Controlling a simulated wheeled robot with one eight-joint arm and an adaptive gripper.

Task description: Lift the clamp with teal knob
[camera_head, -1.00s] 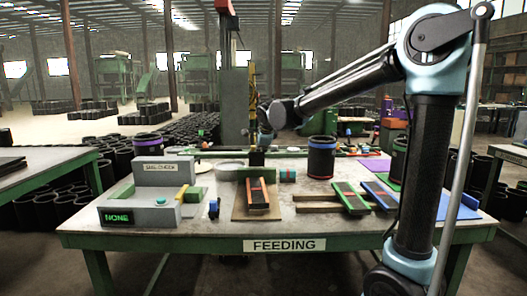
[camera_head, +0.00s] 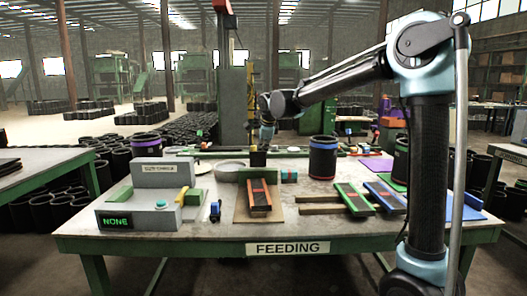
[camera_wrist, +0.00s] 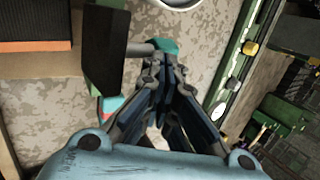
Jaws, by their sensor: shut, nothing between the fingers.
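The clamp's teal knob (camera_wrist: 165,47) shows in the wrist view at the end of a grey rod (camera_wrist: 140,50). The rod juts from a dark upright block (camera_wrist: 106,48), which seems to be the black block (camera_head: 257,158) at the far end of the brown sloped stand (camera_head: 245,208) in the head view. The knob is not visible in the head view. My gripper (camera_wrist: 161,70) is shut and empty, its fingertips close beside the knob. I cannot tell whether they touch. In the head view my gripper (camera_head: 265,138) is small, over the table's back part.
A teal-and-red cylinder (camera_head: 289,175) lies right of the stand. A black bin with a blue rim (camera_head: 322,157) stands further right. A grey box with a NONE display (camera_head: 140,217) is at left. A green rail (camera_wrist: 237,62) runs along the far side.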

